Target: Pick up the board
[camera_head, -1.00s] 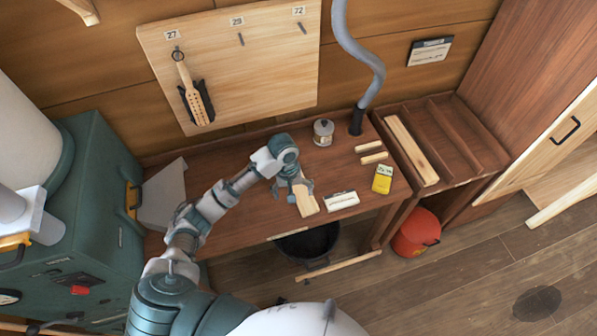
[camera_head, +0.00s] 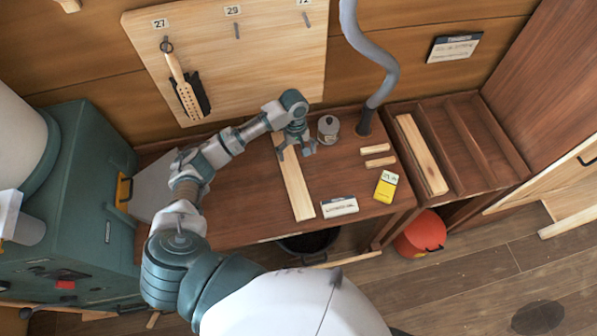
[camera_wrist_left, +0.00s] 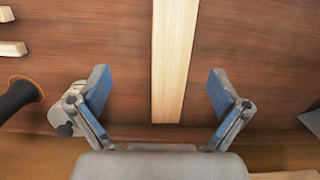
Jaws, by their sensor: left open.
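A long, pale wooden board (camera_head: 297,186) lies flat on the brown workbench (camera_head: 235,205), running from near the back toward the front edge. My left gripper (camera_head: 296,150) is open and empty over the board's far end. In the left wrist view the board (camera_wrist_left: 174,50) runs down between the two spread blue-padded fingers of the left gripper (camera_wrist_left: 160,82), with clear space on both sides. My right gripper is not in view.
A grey-lidded jar (camera_head: 328,129) stands close right of the gripper. A white labelled block (camera_head: 340,206), a yellow box (camera_head: 386,187) and two short wood strips (camera_head: 378,155) lie to the right. A grey hose (camera_head: 378,70) rises behind. A tray (camera_head: 480,140) holds another pale plank (camera_head: 422,155).

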